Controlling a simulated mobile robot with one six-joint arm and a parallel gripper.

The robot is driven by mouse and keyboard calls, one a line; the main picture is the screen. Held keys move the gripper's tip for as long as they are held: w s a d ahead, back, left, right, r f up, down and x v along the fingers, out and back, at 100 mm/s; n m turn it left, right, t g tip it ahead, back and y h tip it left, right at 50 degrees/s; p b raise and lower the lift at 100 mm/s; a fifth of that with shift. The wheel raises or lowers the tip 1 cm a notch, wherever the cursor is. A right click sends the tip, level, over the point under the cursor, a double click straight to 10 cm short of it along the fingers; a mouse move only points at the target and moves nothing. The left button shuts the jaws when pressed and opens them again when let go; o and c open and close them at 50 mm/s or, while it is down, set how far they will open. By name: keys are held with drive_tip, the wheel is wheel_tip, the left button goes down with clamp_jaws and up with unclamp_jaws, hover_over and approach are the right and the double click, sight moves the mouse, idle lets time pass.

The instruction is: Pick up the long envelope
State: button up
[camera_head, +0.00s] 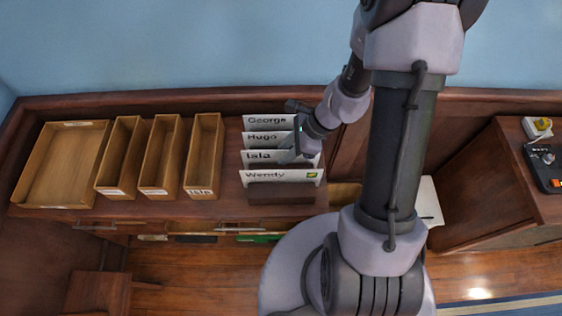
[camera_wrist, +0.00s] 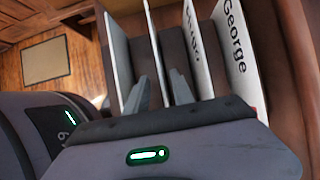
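Several white envelopes stand upright in a dark wooden rack (camera_head: 282,194), labelled George (camera_head: 266,120), Hugo (camera_head: 262,137), Isla (camera_head: 258,157) and Wendy (camera_head: 265,175). The front Wendy one has a green and yellow stamp and shows a wide face. My arm hides the right parts of some others, so I cannot compare all lengths. My gripper (camera_wrist: 160,92) is above the rack, fingers pointing down among the envelopes. In the wrist view its fingers are apart, one on each side of a thin white envelope edge (camera_wrist: 153,42); I see no clear contact. George (camera_wrist: 236,55) is to their right.
A wide wooden tray (camera_head: 62,165) and three narrow wooden bins (camera_head: 203,155), one labelled Isla, stand left of the rack. A wooden back panel rises behind. A right-hand desk (camera_head: 520,190) holds a dark device (camera_head: 545,158) and a yellow-and-white item (camera_head: 538,126).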

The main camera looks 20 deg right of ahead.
sight(281, 156)
drive_tip(key=x, duration=0.3)
drive_tip(key=shift+w+d+b, duration=0.1)
drive_tip(key=shift+w+b, duration=0.1)
drive_tip(key=shift+b, duration=0.2)
clamp_jaws()
drive_tip(key=shift+r, duration=0.1)
drive_tip(key=shift+r, duration=0.1)
wheel_tip(281, 156, up, 10)
drive_tip(key=p, duration=0.4)
drive_tip(key=shift+p, duration=0.4)
